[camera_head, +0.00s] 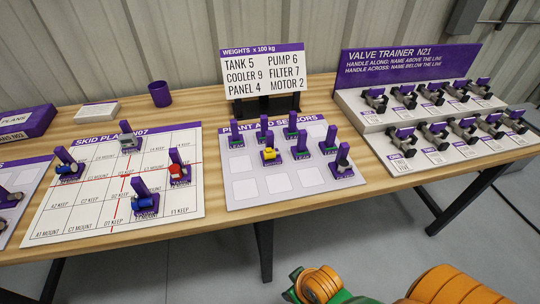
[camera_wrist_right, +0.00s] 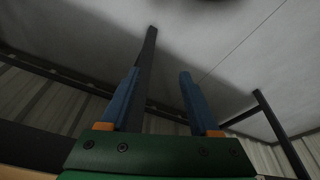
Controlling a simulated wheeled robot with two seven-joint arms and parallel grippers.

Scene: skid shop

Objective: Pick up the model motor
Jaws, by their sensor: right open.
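Several small models with upright purple handles stand on the skid plan board (camera_head: 60,225) in the head view. These include a blue model (camera_head: 69,168) at the left, a second blue model (camera_head: 145,203) at the front, a red model (camera_head: 177,171) at the right and a greyish model (camera_head: 129,142) at the back. On the plant and sensors board (camera_head: 245,187) stand a yellow model (camera_head: 269,154), a dark grey model (camera_head: 342,163) and several others. I cannot tell which is the motor. My right gripper (camera_wrist_right: 158,85) is open and empty, facing grey floor, away from the models. My left gripper is out of view.
A weights sign (camera_head: 262,70) stands behind the boards. A valve trainer rack (camera_head: 410,60) with several valves fills the table's right. A purple cup (camera_head: 160,94) and a white box (camera_head: 97,112) stand at the back left. Wooden table (camera_head: 200,235) shows along the front.

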